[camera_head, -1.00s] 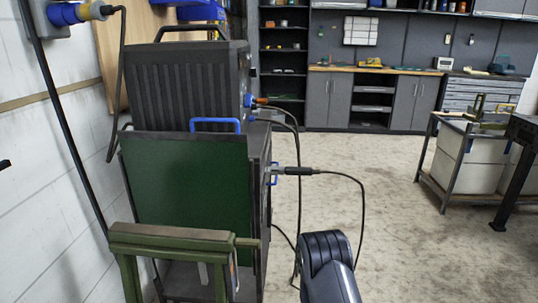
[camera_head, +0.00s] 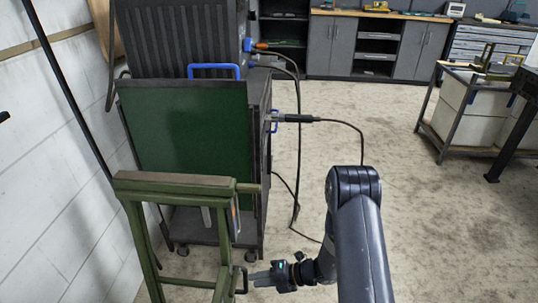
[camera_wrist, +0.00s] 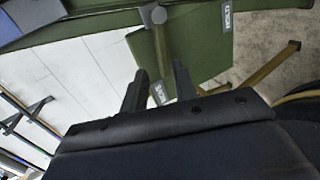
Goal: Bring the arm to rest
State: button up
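My arm rises from the lower right in the head view. My gripper (camera_head: 254,280) is low beside the right post of an olive-green frame (camera_head: 172,184), close to a dark handle (camera_head: 241,281) on it. Whether they touch cannot be told. In the wrist view my gripper (camera_wrist: 158,78) has its two dark fingers apart, with nothing visible held between them. A green panel (camera_wrist: 200,50) lies beyond the fingers, with a grey label reading "HOLD" (camera_wrist: 227,17) and a second, partly hidden label (camera_wrist: 159,93).
Behind the frame stands a dark wheeled cabinet (camera_head: 262,130) with a green front board (camera_head: 193,130) and cables running to the floor. A white wall (camera_head: 50,170) is at left. Open floor (camera_head: 430,220) lies to the right, before a metal workbench (camera_head: 437,120).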

jog(key=b+x, duration=0.1)
jog(key=x, duration=0.6)
jog(key=shift+f+n+b, duration=0.3)
jog(key=shift+n+b, duration=0.05)
jog(key=shift+n, duration=0.05)
jog(key=shift+s+d+t, duration=0.1)
jog(key=shift+t, duration=0.2)
